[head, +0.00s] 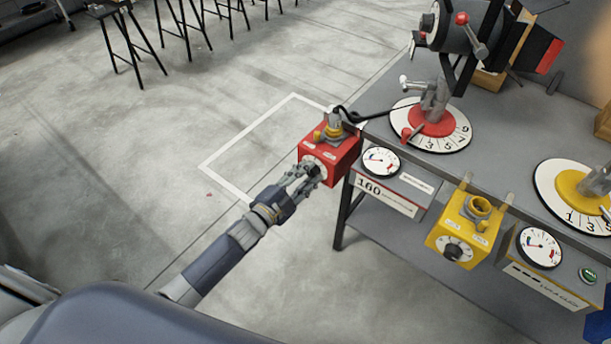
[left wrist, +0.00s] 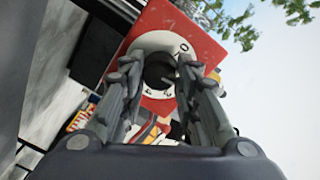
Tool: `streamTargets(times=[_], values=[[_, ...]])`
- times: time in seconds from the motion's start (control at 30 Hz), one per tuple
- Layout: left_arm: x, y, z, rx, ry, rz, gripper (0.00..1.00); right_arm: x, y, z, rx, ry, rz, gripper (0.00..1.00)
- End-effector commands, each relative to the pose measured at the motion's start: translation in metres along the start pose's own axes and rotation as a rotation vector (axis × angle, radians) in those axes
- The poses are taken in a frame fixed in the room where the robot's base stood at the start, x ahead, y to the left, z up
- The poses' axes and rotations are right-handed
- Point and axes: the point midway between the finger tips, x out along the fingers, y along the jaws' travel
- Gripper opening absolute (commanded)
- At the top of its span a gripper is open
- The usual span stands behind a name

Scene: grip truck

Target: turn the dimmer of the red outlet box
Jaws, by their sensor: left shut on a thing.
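The red outlet box (head: 340,162) sits at the left front corner of the workbench, with a yellow and grey socket on its top. Its front face carries a white dial plate with a dark dimmer knob, mostly hidden by my fingers in the head view. My left gripper (head: 306,173) reaches in from the lower left and is shut on the knob. In the left wrist view the red face (left wrist: 202,46) fills the top, and the dark knob (left wrist: 158,72) lies between the two fingers. My right gripper is not in view.
A yellow outlet box (head: 447,228) hangs along the bench's front edge to the right. Gauges (head: 381,161) and numbered discs (head: 452,139) lie near it. A black cable runs from the red box's top across the bench (head: 510,140). The floor on the left is clear, with stools behind.

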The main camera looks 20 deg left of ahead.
Motion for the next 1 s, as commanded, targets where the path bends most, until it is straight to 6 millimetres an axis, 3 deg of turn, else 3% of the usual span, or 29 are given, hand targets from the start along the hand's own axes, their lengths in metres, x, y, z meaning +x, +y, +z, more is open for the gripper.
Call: streamTargets(times=[0.3, 0.77, 0.8, 0.87, 0.9, 1.0], values=[[-0.0001, 0.0006, -0.0002, 0.095, -0.005, -0.001, 0.06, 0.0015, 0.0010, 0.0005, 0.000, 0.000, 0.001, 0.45], [-0.0001, 0.0006, -0.0002, 0.108, -0.006, -0.001, 0.06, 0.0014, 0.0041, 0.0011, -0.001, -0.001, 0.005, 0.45], [-0.0001, 0.0006, -0.0002, 0.108, -0.006, -0.001, 0.32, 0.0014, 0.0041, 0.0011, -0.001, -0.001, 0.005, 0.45], [-0.0001, 0.0006, -0.0002, 0.108, -0.006, -0.001, 0.45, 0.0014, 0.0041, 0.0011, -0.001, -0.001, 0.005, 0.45], [-0.0001, 0.0006, -0.0002, 0.108, -0.006, -0.001, 0.50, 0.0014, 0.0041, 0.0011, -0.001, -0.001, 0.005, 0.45], [-0.0001, 0.0005, -0.0003, 0.108, -0.005, -0.001, 0.50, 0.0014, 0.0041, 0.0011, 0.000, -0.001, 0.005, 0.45]])
